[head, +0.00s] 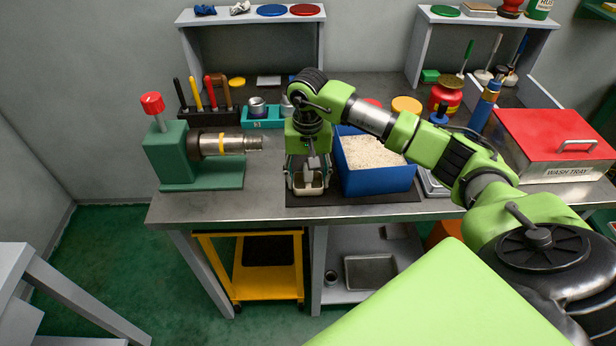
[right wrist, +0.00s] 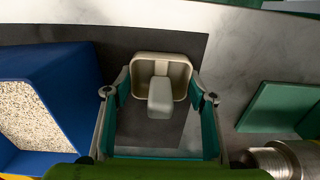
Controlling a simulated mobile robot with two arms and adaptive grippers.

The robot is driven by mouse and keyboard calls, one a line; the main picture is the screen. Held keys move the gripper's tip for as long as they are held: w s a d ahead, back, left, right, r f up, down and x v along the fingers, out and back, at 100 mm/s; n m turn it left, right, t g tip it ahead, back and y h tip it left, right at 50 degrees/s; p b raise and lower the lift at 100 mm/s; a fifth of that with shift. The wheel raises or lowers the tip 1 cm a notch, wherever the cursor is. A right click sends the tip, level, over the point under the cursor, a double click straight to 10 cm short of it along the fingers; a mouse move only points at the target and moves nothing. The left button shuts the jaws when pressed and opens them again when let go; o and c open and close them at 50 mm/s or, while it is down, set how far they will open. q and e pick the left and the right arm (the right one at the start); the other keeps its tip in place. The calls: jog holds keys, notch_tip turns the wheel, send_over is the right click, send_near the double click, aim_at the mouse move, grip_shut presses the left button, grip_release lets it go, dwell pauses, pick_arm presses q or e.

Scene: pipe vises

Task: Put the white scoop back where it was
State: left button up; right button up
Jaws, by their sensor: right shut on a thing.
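The white scoop (head: 309,181) is a cream, box-shaped scoop with a stubby handle. It is at the front of the workbench, left of the blue bin (head: 376,178), over the dark mat (head: 350,198). My right gripper (head: 307,174) points down and is shut on the scoop. In the right wrist view the scoop (right wrist: 160,72) sits between the two fingers of the gripper (right wrist: 158,97), its handle toward the palm. I cannot tell whether its underside touches the mat. My left gripper is not in view.
The blue bin holds pale granules (head: 370,152). A green pipe vise (head: 168,152) with a metal pipe stands to the left. A teal block (head: 262,121) and a tool rack (head: 212,117) are behind. A red-lidded wash tray (head: 555,135) is at right. Bare bench lies between vise and mat.

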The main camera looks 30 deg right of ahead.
jog(key=o, duration=1)
jog(key=shift+f, duration=0.1)
notch_tip(320, 180, up, 12)
jog(key=shift+r+b, duration=0.15)
jog(key=shift+b, duration=0.95)
